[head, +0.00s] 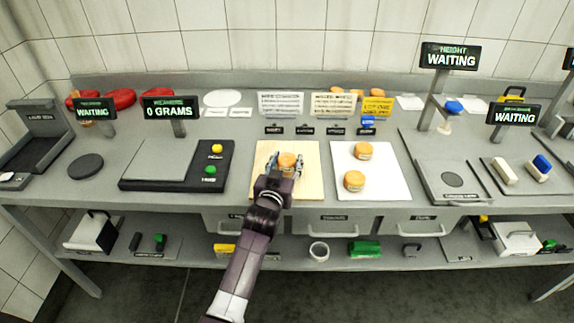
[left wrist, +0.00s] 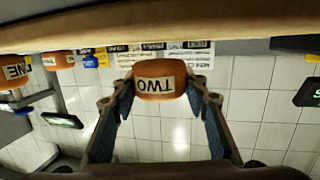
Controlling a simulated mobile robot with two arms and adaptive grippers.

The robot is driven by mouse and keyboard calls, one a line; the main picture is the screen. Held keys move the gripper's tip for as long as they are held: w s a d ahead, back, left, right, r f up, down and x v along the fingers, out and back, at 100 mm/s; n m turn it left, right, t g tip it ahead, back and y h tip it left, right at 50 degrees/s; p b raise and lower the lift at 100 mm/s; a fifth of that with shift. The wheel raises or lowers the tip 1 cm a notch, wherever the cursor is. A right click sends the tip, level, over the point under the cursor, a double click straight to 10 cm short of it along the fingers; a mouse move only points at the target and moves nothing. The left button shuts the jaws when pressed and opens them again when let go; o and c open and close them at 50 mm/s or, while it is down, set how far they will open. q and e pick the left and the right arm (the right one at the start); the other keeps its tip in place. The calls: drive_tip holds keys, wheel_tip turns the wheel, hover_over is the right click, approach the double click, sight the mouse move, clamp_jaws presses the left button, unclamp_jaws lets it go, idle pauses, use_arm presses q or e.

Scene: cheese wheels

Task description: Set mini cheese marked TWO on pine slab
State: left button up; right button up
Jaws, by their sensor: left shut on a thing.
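My left gripper (head: 287,168) is over the pine slab (head: 265,186). It is shut on the orange mini cheese (head: 287,159). In the left wrist view, which is upside down, the cheese (left wrist: 160,72) sits between the two fingers (left wrist: 162,85), and its label reads TWO. The pale wooden edge of the slab (left wrist: 150,28) runs along the top of that view. A narrow gap shows between it and the cheese, so the cheese looks held slightly above the wood. My right gripper is not in view.
A white board (head: 385,183) right of the slab holds two more orange cheeses (head: 363,150), (head: 354,181). A dark scale (head: 160,160) with a 0 GRAMS display (head: 170,108) stands to the left. A height gauge (head: 452,180) stands at the right. Small label plates stand behind the slab.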

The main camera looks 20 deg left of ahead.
use_arm(q)
drive_tip(key=shift+f, duration=0.9)
drive_tip(key=shift+f, duration=0.15)
drive_tip(key=o, duration=1.2)
drive_tip(key=shift+s+r, duration=0.1)
drive_tip(key=shift+r, duration=0.1)
